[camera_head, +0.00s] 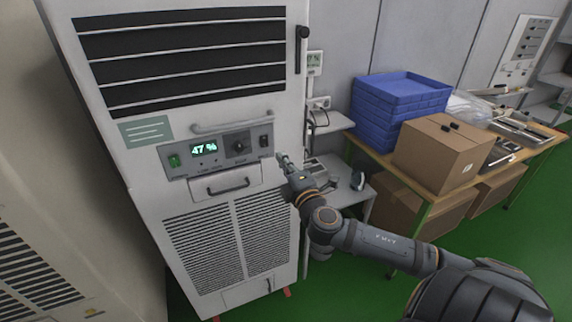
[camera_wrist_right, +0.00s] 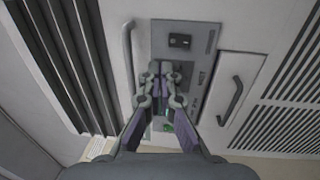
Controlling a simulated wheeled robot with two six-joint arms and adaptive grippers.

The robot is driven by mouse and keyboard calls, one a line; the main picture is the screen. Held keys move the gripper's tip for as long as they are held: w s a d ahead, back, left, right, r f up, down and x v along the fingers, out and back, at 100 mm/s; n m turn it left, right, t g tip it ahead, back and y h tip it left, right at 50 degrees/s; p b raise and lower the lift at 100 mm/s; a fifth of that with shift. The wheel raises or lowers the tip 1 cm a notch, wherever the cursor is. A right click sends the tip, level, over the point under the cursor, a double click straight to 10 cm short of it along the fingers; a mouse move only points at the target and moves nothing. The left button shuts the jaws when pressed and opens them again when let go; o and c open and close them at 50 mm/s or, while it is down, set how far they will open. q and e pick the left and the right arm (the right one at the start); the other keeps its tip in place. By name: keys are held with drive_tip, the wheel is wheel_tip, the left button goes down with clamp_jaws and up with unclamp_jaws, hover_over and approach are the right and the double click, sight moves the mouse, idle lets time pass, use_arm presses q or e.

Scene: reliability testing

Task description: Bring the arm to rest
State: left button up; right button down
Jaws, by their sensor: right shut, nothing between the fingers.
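My right gripper (camera_head: 283,160) is in front of the right side of a tall white cabinet (camera_head: 190,107), near its control panel (camera_head: 218,155). The gripper is shut and empty. The right wrist view also shows the gripper (camera_wrist_right: 160,68), with its fingertips together over the panel. The panel has a lit display (camera_head: 204,149) reading 47 %, a green switch (camera_head: 174,161), a dark knob (camera_head: 239,147) and a dark switch (camera_head: 264,141) at its right end. Whether the fingertips touch the panel cannot be told. My left gripper is not in view.
A table (camera_head: 436,196) at the right holds stacked blue trays (camera_head: 400,100) and a cardboard box (camera_head: 443,152). A small side table (camera_head: 355,195) stands beside the cabinet. Handles (camera_head: 232,122) stick out from the cabinet front. Green floor (camera_head: 350,290) is open in front.

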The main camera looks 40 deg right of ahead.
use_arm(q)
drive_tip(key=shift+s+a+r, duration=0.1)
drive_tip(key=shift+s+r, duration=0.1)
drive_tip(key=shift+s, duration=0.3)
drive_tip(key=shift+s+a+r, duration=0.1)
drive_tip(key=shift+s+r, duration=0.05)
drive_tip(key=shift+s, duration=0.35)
use_arm(e)
drive_tip(key=shift+s+a+r, duration=0.2)
drive_tip(key=shift+s, duration=0.35)
drive_tip(key=shift+s+a+r, duration=0.15)
drive_tip(key=shift+s+a, duration=0.05)
drive_tip(key=shift+s, duration=0.35)
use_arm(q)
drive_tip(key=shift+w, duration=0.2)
